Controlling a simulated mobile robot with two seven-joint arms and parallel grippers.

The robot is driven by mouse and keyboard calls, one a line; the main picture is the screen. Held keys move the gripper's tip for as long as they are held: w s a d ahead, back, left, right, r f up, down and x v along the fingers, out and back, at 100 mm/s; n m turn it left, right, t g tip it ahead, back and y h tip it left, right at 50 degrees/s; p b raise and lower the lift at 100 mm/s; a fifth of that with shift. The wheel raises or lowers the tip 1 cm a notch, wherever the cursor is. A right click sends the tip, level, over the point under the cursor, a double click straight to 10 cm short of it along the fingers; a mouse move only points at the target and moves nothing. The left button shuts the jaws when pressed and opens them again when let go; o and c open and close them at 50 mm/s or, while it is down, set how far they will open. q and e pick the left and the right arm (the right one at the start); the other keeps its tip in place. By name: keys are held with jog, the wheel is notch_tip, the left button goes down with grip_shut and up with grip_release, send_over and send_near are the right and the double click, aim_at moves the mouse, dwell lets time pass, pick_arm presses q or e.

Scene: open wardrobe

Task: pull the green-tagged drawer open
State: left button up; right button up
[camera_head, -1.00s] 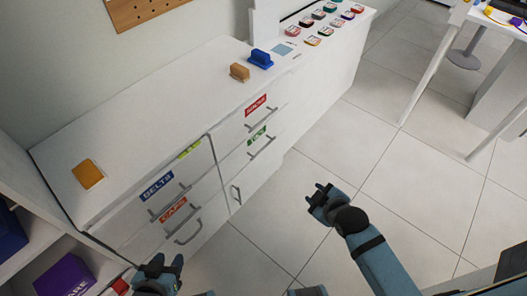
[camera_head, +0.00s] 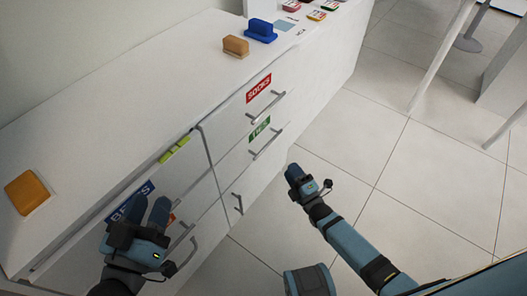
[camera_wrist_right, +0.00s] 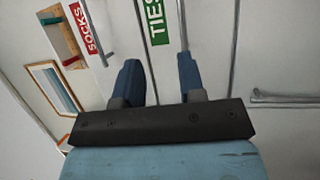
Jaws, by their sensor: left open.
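The green-tagged drawer (camera_head: 245,158) is closed, in the right column below the red-tagged drawer. Its green TIES tag (camera_head: 259,130) and bar handle (camera_head: 267,143) show in the head view. In the right wrist view the green tag (camera_wrist_right: 158,22) and the upright-looking handle bar (camera_wrist_right: 182,22) lie ahead of the fingers. My right gripper (camera_head: 292,172) is just right of and below this handle in the head view, apart from it. Its fingers are spread and empty. My left gripper (camera_head: 150,208) is open in front of the left drawers, partly hiding their tags.
The red SOCKS tag (camera_head: 258,88) and its handle are above. A blue block (camera_head: 261,30), a brown block (camera_head: 236,46) and an orange box (camera_head: 27,192) rest on the white top. A vertical handle (camera_head: 238,204) is lower left.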

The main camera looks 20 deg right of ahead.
aim_at(269, 143)
pick_arm(q)
notch_tip(269, 143, down, 6)
jog(key=d+m+g+h+b, duration=0.1)
jog(key=g+b, duration=0.1)
jog(key=b, duration=0.5)
jog(key=shift+w+f, duration=0.15)
jog(key=shift+f, duration=0.1)
pick_arm(e)
jog(key=shift+w+f+x, duration=0.1)
jog(key=shift+f+x, duration=0.45)
jog(key=shift+x, duration=1.8)
jog(key=shift+w+f+x, duration=0.1)
jog(key=shift+f+x, duration=0.45)
jog(key=shift+x, duration=1.85)
jog(key=shift+w+f+x, duration=0.1)
jog(key=shift+f+x, duration=0.5)
jog(key=shift+x, duration=1.75)
jog(key=shift+a, duration=0.1)
grip_shut()
